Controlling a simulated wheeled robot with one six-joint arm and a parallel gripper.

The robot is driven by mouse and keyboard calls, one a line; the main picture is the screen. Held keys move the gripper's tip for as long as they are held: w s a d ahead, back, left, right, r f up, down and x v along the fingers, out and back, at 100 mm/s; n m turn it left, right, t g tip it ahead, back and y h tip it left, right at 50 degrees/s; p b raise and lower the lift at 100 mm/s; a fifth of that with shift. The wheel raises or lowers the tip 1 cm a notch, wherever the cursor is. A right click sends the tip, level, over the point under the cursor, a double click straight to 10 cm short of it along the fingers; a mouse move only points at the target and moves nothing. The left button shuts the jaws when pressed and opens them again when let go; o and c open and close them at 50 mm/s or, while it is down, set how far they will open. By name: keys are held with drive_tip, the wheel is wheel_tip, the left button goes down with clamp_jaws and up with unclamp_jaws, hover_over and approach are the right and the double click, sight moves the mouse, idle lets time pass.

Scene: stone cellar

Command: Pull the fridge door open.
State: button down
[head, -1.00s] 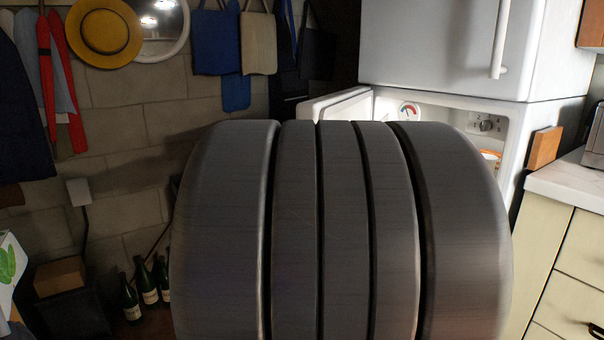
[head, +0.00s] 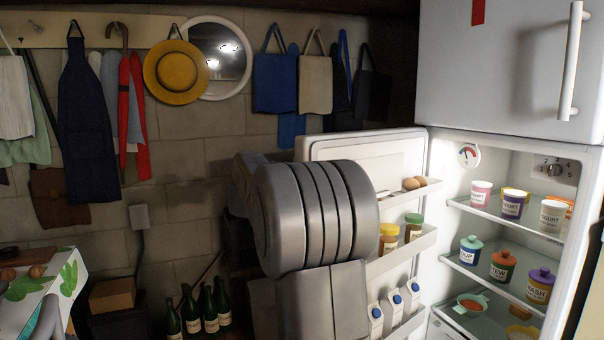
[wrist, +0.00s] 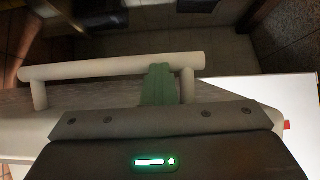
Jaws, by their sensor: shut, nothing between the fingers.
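The white fridge's lower door (head: 330,149) stands wide open in the head view, swung out to the left. Its inner side, with racks of eggs, jars and cartons, faces me. My arm hides much of it. In the wrist view the door's pale bar handle (wrist: 90,68) runs across the picture on two posts. My gripper (wrist: 158,72) is shut and empty, its green fingertips overlapping the bar near the right post. I cannot tell whether they touch it. The gripper is hidden in the head view.
Inside the fridge (head: 495,215) are yogurt cups and lidded jars on shelves. The closed upper door (head: 500,60) has its own handle. Green bottles (head: 209,312) stand on the floor at the left, near a table (head: 40,285). Aprons and a hat hang on the wall.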

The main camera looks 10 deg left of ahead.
drive_tip(key=w+a+m+h+p, duration=0.2)
drive_tip(key=w+a+h+p, duration=0.1)
drive_tip(key=w+a+p, duration=0.5)
drive_tip(key=shift+w+a+g+p, duration=0.4)
drive_tip(key=shift+w+p, duration=1.3)
drive_tip(key=shift+p, duration=0.45)
drive_tip(key=v, duration=1.3)
drive_tip(key=shift+s+p, duration=0.4)
drive_tip(key=shift+p, duration=0.05)
drive_tip(key=shift+w+a, duration=0.1)
drive_tip(key=b+x, duration=0.1)
drive_tip(key=x, duration=1.2)
drive_tip(key=shift+w, duration=0.3)
drive_tip(key=shift+r, duration=0.1)
